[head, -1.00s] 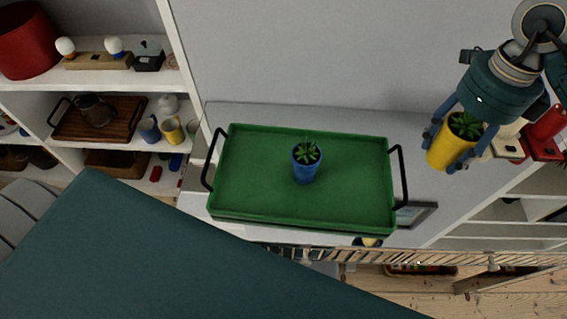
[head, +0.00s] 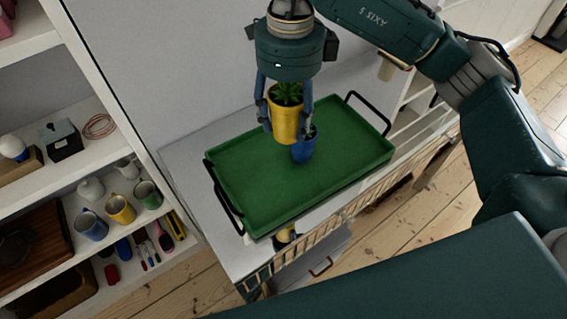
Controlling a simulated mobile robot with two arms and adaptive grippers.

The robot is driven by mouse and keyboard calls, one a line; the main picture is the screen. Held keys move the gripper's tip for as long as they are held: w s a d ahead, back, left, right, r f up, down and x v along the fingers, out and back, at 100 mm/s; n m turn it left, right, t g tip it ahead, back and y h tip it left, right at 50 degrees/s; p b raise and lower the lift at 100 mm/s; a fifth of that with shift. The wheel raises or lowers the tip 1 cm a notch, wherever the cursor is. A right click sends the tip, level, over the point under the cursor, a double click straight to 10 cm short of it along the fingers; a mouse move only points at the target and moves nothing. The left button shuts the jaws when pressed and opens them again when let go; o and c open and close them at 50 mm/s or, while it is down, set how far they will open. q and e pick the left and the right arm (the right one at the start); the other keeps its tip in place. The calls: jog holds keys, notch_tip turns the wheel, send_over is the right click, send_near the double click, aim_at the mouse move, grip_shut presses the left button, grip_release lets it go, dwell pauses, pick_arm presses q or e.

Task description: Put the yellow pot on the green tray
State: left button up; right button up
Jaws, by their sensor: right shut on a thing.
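The yellow pot (head: 285,122) holds a green succulent and is gripped upright between the blue fingers of my right gripper (head: 285,115). In the picture it overlaps the green tray (head: 255,205); its base seems to be above the tray floor, but the height is hard to judge. The tray has black handles at both ends and sits on a white cabinet top. A blue pot (head: 304,150) stands on the tray just behind and right of the yellow pot, partly hidden by it and a finger. I cannot tell if they touch. My left gripper is out of view.
Shelves at left hold a yellow mug (head: 120,209), a blue mug (head: 91,226), a green mug (head: 148,194), a wooden tray (head: 38,245) and small items. The left and front parts of the green tray are clear. Wooden floor shows below.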

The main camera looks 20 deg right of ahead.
jog(key=shift+a+f, duration=0.2)
notch_tip(320, 180, down, 14)
jog(key=p, duration=0.2)
jog(key=shift+d+f+p, duration=0.1)
jog(key=shift+f+p, duration=0.15)
jog(key=shift+p, duration=0.1)
notch_tip(320, 180, down, 5)
jog(key=shift+p, duration=0.45)
jog(key=shift+f, duration=0.1)
jog(key=shift+f, duration=0.1)
jog(key=o, duration=1.6)
